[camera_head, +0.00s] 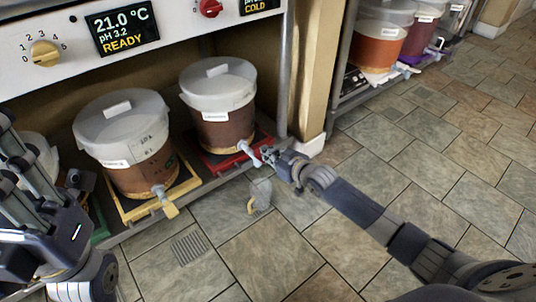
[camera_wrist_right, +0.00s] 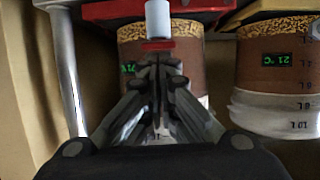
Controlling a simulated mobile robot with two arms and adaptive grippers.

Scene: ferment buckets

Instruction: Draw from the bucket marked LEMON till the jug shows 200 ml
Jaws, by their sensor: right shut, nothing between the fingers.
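A brown-filled bucket (camera_head: 228,138) with a white lid stands on a red tray (camera_head: 217,164), and its pale tap (camera_head: 250,158) points out over the floor. A second brown bucket (camera_head: 145,180) stands to its left on a yellow tray (camera_head: 188,183), with a yellow-handled tap (camera_head: 165,200). The bucket labels are too small to read. My right gripper (camera_head: 268,155) is shut and empty beside the tap of the red-tray bucket; in the right wrist view its fingertips (camera_wrist_right: 159,62) are just below the red tap handle (camera_wrist_right: 158,45). A clear jug (camera_head: 262,190) with a yellow handle is below that tap; its level is unreadable. My left gripper (camera_head: 12,150) is at the left edge, its fingers unclear.
A metal shelf post (camera_head: 284,85) stands right of the red-tray bucket. A control panel (camera_head: 75,45) runs above the shelf. The tiled floor (camera_head: 420,150) at right is clear.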

